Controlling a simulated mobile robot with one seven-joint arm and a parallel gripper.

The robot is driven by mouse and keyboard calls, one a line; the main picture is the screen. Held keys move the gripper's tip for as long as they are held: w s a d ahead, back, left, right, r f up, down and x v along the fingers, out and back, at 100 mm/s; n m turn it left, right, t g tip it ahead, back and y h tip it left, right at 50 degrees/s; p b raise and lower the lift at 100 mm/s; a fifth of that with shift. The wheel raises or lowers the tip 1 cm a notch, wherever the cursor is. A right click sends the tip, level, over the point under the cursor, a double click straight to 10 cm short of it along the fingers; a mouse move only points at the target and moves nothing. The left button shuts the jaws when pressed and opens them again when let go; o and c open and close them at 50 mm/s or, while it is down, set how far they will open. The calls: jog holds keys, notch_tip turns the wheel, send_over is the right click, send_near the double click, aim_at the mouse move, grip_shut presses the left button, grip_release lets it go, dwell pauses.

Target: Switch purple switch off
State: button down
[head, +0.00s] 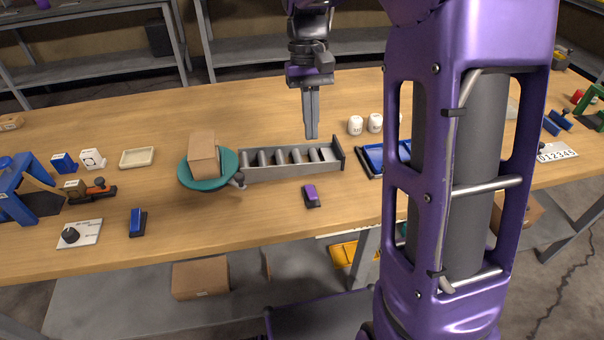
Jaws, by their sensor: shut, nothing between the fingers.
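The purple switch (311,196) is a small purple rocker on a dark base. It sits near the front edge of the wooden table, right of the middle of the picture. Its rocker seems tilted, but its on or off state is too small to tell. My gripper (311,135) points down with its fingers shut and empty.
A grey roller rack (290,172) stands behind the switch. A teal turntable (228,160) with a cardboard box (203,154) is to the left. A blue switch (137,223) lies further left. A blue tray (373,158) and white cups (355,125) are right. The table around the purple switch is clear.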

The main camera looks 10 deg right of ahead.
aim_at(314, 199)
jog(key=b+x, duration=0.2)
jog(key=x, duration=1.2)
jog(key=shift+b, duration=0.35)
jog(key=shift+s+f+t+b, duration=0.15)
jog(key=shift+s+t+b, duration=0.15)
jog(key=shift+t+b, duration=0.4)
jog(key=shift+s+f, duration=0.15)
jog(key=shift+s, duration=0.15)
jog(key=shift+s+f+p, duration=0.2)
jog(key=shift+f+p, duration=0.05)
jog(key=shift+p, duration=0.1)
jog(key=shift+s+f, duration=0.15)
